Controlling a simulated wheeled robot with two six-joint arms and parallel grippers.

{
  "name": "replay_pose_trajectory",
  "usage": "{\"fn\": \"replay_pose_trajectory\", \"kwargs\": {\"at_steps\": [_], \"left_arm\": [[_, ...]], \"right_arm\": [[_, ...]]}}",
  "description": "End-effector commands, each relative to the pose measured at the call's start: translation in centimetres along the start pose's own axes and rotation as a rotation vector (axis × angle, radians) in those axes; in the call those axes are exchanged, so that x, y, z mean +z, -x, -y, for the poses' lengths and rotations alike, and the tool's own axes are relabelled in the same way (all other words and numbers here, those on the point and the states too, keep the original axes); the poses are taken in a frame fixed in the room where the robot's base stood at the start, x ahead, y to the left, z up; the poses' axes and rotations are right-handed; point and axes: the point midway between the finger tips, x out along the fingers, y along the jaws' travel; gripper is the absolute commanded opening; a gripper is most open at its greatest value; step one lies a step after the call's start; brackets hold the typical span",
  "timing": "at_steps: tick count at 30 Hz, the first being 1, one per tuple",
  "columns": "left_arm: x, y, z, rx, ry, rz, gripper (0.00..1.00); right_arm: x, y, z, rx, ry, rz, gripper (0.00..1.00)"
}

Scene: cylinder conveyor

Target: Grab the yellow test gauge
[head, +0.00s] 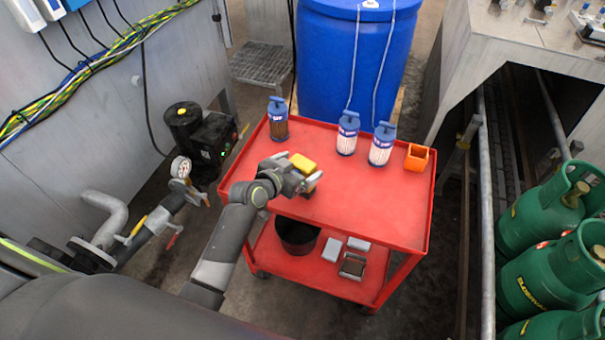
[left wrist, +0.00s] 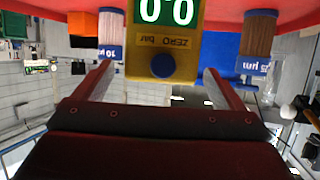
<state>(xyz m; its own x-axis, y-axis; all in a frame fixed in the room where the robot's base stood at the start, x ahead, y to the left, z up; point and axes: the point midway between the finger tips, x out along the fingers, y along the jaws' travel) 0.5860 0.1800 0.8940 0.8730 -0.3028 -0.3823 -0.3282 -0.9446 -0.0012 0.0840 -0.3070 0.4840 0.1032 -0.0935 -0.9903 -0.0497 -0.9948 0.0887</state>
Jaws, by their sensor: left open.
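The yellow test gauge (head: 303,162) is on the top of the red cart, at my left gripper. In the left wrist view, which is upside down, the gauge (left wrist: 165,66) shows a green "0.0" display, a "ZERO bar" label and a dark blue button. My left gripper (head: 301,180) is open, and its two fingers (left wrist: 157,75) stand on either side of the gauge with visible gaps. In the head view the gripper partly hides the gauge's lower part. My right gripper is not in view.
The red cart (head: 350,205) also carries a brown filter (head: 278,122), two white filters (head: 347,136) (head: 381,148) and an orange holder (head: 417,159) along its far side. A blue barrel (head: 350,60) stands behind. Green gas cylinders (head: 545,270) are at right. The cart's front right top is clear.

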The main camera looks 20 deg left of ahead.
Motion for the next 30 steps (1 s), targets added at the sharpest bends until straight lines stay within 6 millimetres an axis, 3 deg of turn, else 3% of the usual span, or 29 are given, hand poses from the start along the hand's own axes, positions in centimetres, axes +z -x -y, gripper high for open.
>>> {"fn": "replay_pose_trajectory", "kwargs": {"at_steps": [9, 20, 30], "left_arm": [[-0.2, -3.4, 0.0, 0.001, 0.001, 0.0, 0.91], [-0.1, -3.9, 0.0, 0.0, 0.001, -0.001, 0.91], [-0.1, -3.9, 0.0, 0.0, 0.001, 0.0, 0.46]], "right_arm": [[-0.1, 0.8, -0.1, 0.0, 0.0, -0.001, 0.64], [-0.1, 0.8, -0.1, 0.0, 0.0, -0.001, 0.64], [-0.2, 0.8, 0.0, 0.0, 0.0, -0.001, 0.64]]}}
